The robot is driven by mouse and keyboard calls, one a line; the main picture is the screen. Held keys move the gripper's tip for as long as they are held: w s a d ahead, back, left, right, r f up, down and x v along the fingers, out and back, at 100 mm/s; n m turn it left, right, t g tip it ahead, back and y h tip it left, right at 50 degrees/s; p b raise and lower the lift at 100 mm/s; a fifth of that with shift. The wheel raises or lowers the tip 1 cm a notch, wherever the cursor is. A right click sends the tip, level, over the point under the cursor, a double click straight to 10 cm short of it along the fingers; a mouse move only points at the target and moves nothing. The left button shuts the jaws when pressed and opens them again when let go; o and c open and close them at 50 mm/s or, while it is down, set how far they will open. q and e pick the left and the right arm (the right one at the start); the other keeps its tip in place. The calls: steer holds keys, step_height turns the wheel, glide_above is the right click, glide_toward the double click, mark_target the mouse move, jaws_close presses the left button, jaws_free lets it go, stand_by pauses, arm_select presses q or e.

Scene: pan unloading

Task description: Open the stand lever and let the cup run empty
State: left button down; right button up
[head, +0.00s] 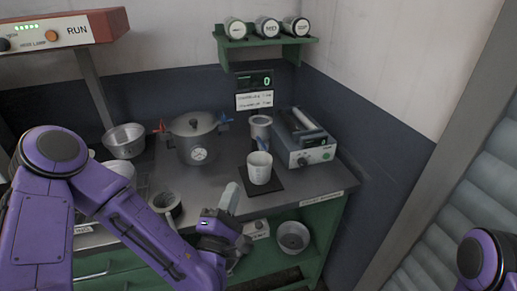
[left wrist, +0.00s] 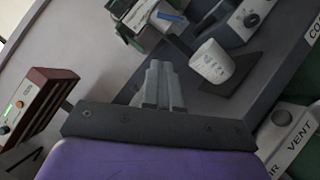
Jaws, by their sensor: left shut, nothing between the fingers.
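A grey metal cup (head: 261,127) sits at the back of the counter, with a small blue lever-like part (head: 264,143) just below it. I cannot tell how that lever is set. A white marked cup (head: 260,169) stands upright on a dark square mat (head: 263,188) in front; the white cup also shows in the left wrist view (left wrist: 212,62). My left gripper (head: 230,193) is in front and to the left of the white cup, apart from it. Its fingers (left wrist: 160,84) are shut and empty. My right gripper is out of view.
A lidded pot with a gauge (head: 197,142) and red and blue handles stands left of the cups. A grey-green device (head: 304,138) stands to the right. A shelf with canisters (head: 264,40) and a display reading 0 (head: 256,81) are behind. A VENT panel (head: 256,229) is at the front edge.

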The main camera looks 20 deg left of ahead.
arm_select(q)
steer(key=b, duration=0.4)
glide_toward(262, 143)
steer(key=w+a, duration=0.3)
steer(key=a, duration=0.2)
steer(key=w+d+r, duration=0.1)
steer(key=w+d+r+p, duration=0.1)
steer(key=shift+w+d+p, duration=0.25)
steer(key=shift+w+p, duration=0.05)
steer(key=shift+w, duration=0.05)
steer(key=shift+w+d+r, duration=0.1)
steer(key=shift+w+d, duration=0.05)
steer(key=shift+w, duration=0.1)
